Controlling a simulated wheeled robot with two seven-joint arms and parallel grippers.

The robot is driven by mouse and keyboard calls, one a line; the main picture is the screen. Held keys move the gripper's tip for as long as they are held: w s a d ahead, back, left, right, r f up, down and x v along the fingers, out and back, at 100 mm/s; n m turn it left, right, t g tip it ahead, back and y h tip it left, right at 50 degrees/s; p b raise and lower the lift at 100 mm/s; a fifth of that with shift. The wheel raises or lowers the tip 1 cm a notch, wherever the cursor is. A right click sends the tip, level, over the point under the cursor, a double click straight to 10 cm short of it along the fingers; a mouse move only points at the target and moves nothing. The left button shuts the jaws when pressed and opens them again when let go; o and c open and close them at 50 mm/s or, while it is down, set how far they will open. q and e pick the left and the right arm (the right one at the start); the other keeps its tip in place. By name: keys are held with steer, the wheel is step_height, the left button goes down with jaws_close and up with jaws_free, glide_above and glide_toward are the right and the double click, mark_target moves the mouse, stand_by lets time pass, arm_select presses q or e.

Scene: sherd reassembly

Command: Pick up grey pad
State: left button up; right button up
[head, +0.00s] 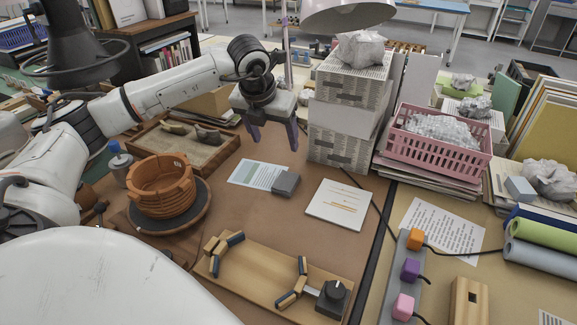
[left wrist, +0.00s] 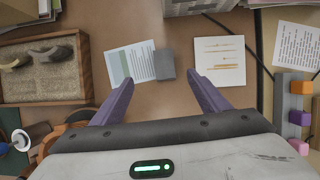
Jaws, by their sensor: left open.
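The grey pad (head: 286,183) is a small flat grey block on the brown table. It lies at the right end of a printed sheet (head: 256,175), touching or overlapping its edge. In the left wrist view the grey pad (left wrist: 167,65) shows ahead of and between the purple fingertips. My left gripper (head: 273,150) hangs above the table, behind the pad in the head view, fingers pointing down. It is open and empty; it also shows in the left wrist view (left wrist: 160,82). My right gripper is not in view.
A white card (head: 338,204) lies right of the pad. A terracotta pot (head: 162,187) stands on a dark turntable at left. A sand tray (head: 184,148) lies behind it. Stacked boxes (head: 340,140) rise at the back. A wooden clamp board (head: 270,272) lies in front.

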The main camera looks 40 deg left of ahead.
arm_select(q)
steer(key=b, duration=0.6)
glide_toward(286, 181)
steer(key=v, duration=0.2)
steer(key=x, duration=0.4)
steer(key=shift+a+f, duration=0.25)
steer(key=shift+a, duration=0.2)
steer(key=shift+d+x, duration=0.2)
steer(key=shift+x, duration=1.2)
steer(key=shift+d+x, duration=0.25)
steer(key=shift+x, duration=1.2)
steer(key=c, duration=1.1)
step_height(286, 181, up, 10)
steer(key=shift+r+p, duration=0.1)
steer(key=shift+p, duration=0.2)
steer(key=o, duration=0.4)
steer(key=c, duration=0.3)
steer(key=shift+s, duration=0.1)
steer(key=shift+c, duration=0.2)
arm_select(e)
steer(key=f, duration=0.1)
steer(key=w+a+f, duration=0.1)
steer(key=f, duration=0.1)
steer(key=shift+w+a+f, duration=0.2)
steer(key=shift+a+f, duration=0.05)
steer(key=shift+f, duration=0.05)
